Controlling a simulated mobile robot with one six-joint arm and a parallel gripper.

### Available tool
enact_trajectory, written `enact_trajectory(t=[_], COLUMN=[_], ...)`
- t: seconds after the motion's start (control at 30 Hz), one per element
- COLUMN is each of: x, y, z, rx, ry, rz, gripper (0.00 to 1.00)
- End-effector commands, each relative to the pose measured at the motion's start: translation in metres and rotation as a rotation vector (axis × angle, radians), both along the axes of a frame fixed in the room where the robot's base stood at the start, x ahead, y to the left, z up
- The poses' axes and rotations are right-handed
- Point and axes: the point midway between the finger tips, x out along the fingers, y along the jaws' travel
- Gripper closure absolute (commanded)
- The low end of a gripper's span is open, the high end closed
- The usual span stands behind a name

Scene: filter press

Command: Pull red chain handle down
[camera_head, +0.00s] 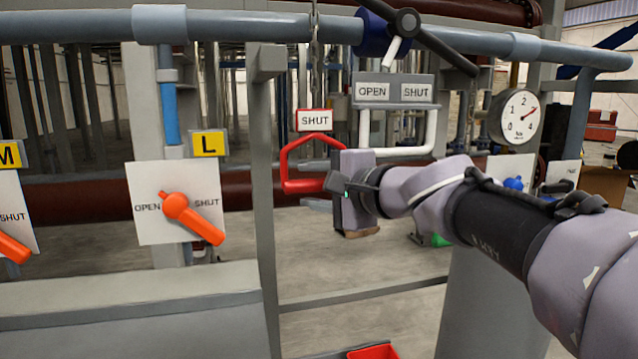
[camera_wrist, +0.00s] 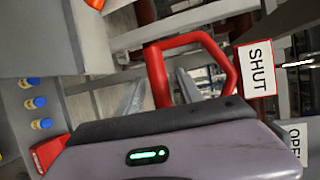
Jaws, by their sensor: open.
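The red chain handle (camera_head: 284,168) is a closed loop hanging under a white SHUT tag (camera_head: 314,120) in the head view. It also shows in the wrist view (camera_wrist: 157,76), beside the same tag (camera_wrist: 257,68). My gripper (camera_head: 338,188) is at the handle's lower right in the head view; its body hides part of the loop there. In the wrist view my gripper (camera_wrist: 160,92) is open, with one grey finger on each side of a red bar of the handle. I cannot tell whether the fingers touch the bar.
A white handle (camera_head: 431,130) hangs to the right below an OPEN/SHUT plate (camera_head: 393,91). An upright grey post (camera_head: 264,190) stands left of the red handle. Further left is an orange lever (camera_head: 195,219) on an OPEN/SHUT panel. A blue-grey pipe (camera_head: 250,28) runs above.

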Motion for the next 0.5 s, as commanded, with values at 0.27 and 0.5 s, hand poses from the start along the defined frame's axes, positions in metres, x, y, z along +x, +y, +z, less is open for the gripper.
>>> enact_trajectory(t=[0.27,0.5], x=[-0.0001,0.0], y=[-0.0002,-0.0002], z=[0.0002,0.0004], rx=[0.0,0.0], ry=[0.0,0.0], rz=[0.0,0.0], gripper=[0.88,1.0])
